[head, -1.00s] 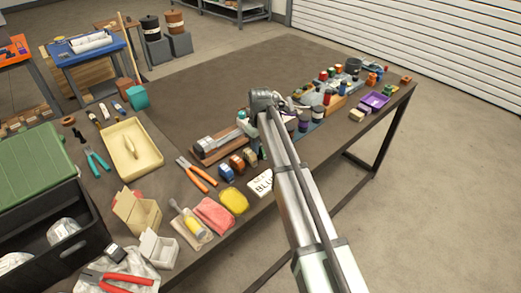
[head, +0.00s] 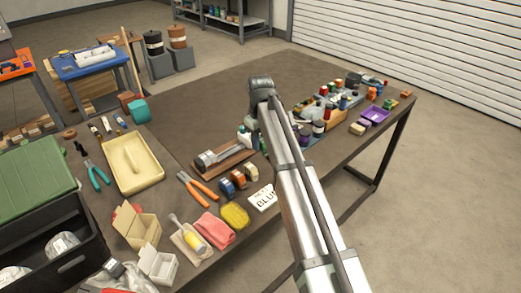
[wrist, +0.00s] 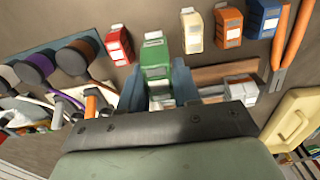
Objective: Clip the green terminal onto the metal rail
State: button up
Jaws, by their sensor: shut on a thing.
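The green terminal (wrist: 155,58), a small block with a white label, sits between the two blue-grey fingers of my gripper (wrist: 157,85) in the wrist view. The gripper is shut on it. The metal rail (head: 211,156) lies on a wooden board (head: 230,167) on the bench. In the wrist view the rail (wrist: 210,91) is just right of the fingers, partly hidden by my gripper. The terminal appears apart from the rail; its height above it is hard to judge. In the head view my arm covers most of the gripper.
Red (wrist: 118,43), white (wrist: 191,31), orange (wrist: 228,25) and blue (wrist: 263,17) blocks stand beside the board. Orange-handled pliers (head: 193,188) and a cream tray (head: 157,181) lie left of it. Bottles and small parts crowd the right. The bench's far middle is clear.

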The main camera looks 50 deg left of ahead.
jog(key=s+a+n, duration=0.1)
jog(key=s+a, duration=0.4)
jog(key=a, duration=0.1)
send_over(226, 152)
jog(key=shift+s+m, duration=0.1)
jog(key=shift+m, duration=0.2)
jog(key=shift+f, duration=0.15)
jog(key=shift+d+f, duration=0.1)
jog(key=shift+f, duration=2.55)
jog(key=shift+f, duration=1.05)
jog(key=o, duration=1.1)
